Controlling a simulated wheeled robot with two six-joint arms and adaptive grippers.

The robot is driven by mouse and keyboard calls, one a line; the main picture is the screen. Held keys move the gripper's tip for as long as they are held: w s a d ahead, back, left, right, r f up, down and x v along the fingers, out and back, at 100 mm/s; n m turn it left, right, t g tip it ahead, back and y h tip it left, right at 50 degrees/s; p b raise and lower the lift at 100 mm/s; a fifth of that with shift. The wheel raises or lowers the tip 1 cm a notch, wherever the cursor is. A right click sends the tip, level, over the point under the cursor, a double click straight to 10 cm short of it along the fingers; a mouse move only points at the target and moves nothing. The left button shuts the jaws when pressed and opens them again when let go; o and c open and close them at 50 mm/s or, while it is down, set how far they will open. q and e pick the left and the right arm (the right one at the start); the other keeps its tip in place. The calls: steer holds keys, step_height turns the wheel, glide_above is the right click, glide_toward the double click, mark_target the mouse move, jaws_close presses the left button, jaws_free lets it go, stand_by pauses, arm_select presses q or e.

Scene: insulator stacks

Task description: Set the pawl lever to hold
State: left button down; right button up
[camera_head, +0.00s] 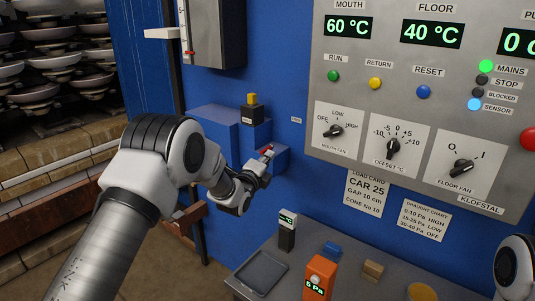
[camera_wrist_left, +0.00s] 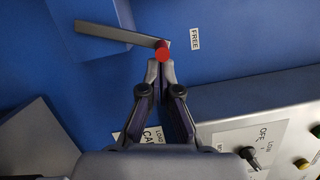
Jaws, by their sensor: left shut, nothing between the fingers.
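The pawl lever (camera_wrist_left: 115,36) is a grey bar with a red round knob (camera_wrist_left: 162,50) at its end, on a blue housing. In the left wrist view the bar runs from upper left to the knob, and a FREE label (camera_wrist_left: 195,39) sits a little right of the knob. In the head view the red knob (camera_head: 267,150) shows small at the blue box. My left gripper (camera_wrist_left: 160,68) is shut and empty, its fingertips right at the knob; I cannot tell whether they touch. In the head view my left gripper (camera_head: 262,165) partly hides the lever.
A grey control panel (camera_head: 325,75) with buttons and dials is on the right. Below is a shelf with a tablet (camera_head: 262,272), an orange meter (camera_head: 319,277) and small blocks. Racks of stacked insulators (camera_head: 35,92) stand at the left.

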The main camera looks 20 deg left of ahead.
arm_select(q)
steer(key=shift+d, duration=0.1)
stand_by(0.4)
steer(key=shift+w+a+r+n, duration=0.2)
steer(key=shift+a+r+n, duration=0.2)
steer(key=shift+a+n, duration=0.25)
steer(key=shift+w+a+r+n, duration=0.15)
steer(key=shift+a+r+n, duration=0.25)
steer(key=shift+n, duration=0.35)
steer(key=w+a+n+g+b, duration=0.1)
steer(key=w+a+n+b, duration=0.1)
steer(key=a+n, duration=0.2)
steer(key=shift+a+r+g, duration=0.25)
steer(key=shift+a+g, duration=0.15)
steer(key=shift+a, duration=0.5)
steer(key=shift+r, duration=0.1)
steer(key=shift+w+r, duration=0.1)
